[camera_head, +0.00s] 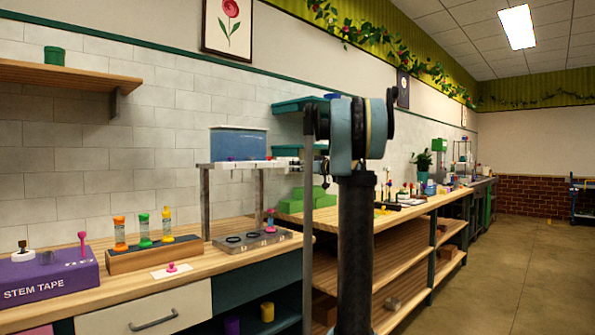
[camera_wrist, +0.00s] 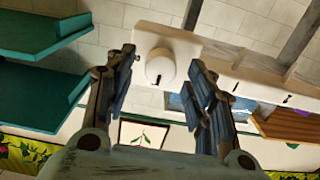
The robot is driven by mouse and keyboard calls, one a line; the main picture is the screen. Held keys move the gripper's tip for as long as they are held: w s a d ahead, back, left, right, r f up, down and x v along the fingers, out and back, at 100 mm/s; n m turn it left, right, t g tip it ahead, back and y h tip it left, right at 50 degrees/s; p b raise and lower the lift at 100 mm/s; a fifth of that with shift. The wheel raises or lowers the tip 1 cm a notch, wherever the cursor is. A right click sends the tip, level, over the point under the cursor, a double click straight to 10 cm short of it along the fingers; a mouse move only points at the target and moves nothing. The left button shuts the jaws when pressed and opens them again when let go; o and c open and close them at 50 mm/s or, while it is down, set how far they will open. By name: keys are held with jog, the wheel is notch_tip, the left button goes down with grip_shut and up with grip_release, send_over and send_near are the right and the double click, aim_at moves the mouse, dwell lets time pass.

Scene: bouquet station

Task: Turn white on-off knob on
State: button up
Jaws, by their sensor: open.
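The white knob (camera_wrist: 160,70) is a round white dial with a small dark slot mark near its lower edge. It sits on a white plate (camera_wrist: 143,34) in the wrist view. My gripper (camera_wrist: 164,60) is open, with one dark finger on each side of the knob. Gaps show between the knob and both fingers, so they look apart from it; the depth is hard to judge. In the head view my arm blocks the middle, and I cannot make out the gripper or this knob.
A raised metal shelf (camera_head: 258,166) carries a blue tank (camera_head: 238,143). Below are a grey plate (camera_head: 252,241) and a wooden rack (camera_head: 153,255) with several colored bottles. A purple box (camera_head: 50,275) stands at left. Teal shelves (camera_wrist: 35,95) are left in the wrist view.

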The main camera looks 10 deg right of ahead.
jog(key=shift+w+a, duration=0.3)
jog(key=shift+w, duration=0.05)
jog(key=c, duration=1.1)
jog(key=shift+o, duration=0.2)
